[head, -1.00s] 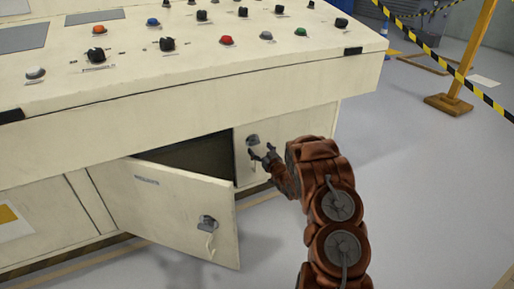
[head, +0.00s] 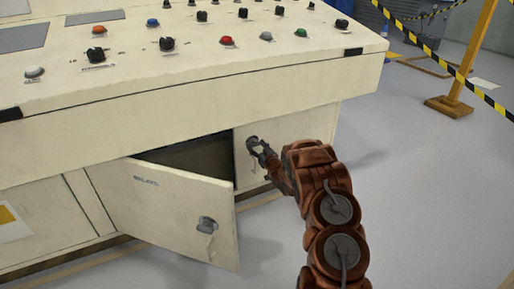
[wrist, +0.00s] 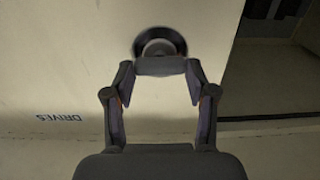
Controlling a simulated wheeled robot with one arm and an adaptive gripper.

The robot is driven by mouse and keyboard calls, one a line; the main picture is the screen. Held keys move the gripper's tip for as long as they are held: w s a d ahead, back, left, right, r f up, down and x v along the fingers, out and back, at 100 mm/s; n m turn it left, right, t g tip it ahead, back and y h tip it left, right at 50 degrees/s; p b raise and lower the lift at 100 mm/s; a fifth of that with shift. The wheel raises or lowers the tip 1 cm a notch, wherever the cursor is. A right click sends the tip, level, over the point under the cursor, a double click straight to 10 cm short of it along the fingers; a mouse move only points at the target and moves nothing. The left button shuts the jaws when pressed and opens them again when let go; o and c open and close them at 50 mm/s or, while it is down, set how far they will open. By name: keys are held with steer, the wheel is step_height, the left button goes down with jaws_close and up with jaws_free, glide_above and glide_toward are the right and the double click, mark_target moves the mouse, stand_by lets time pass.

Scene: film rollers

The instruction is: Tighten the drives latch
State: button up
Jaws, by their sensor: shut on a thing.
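The drives latch (head: 252,142) is a dark round fitting on the closed cabinet door (head: 264,172), right of the open compartment. In the wrist view the latch (wrist: 160,44) shows a round base with a grey handle across it. The upside-down word DRIVES (wrist: 59,117) is printed on that door. My gripper (head: 257,150) is at the latch; in the wrist view its two fingers (wrist: 160,72) are shut on the ends of the latch handle. The handle's exact angle is hard to tell in the head view.
A neighbouring door (head: 170,208) with its own latch (head: 207,224) hangs open left of my arm, before a dark compartment (head: 190,156). The console top (head: 130,75) with buttons and knobs overhangs the doors. Clear floor (head: 425,190) lies to the right.

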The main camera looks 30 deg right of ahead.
steer(key=c, duration=0.4)
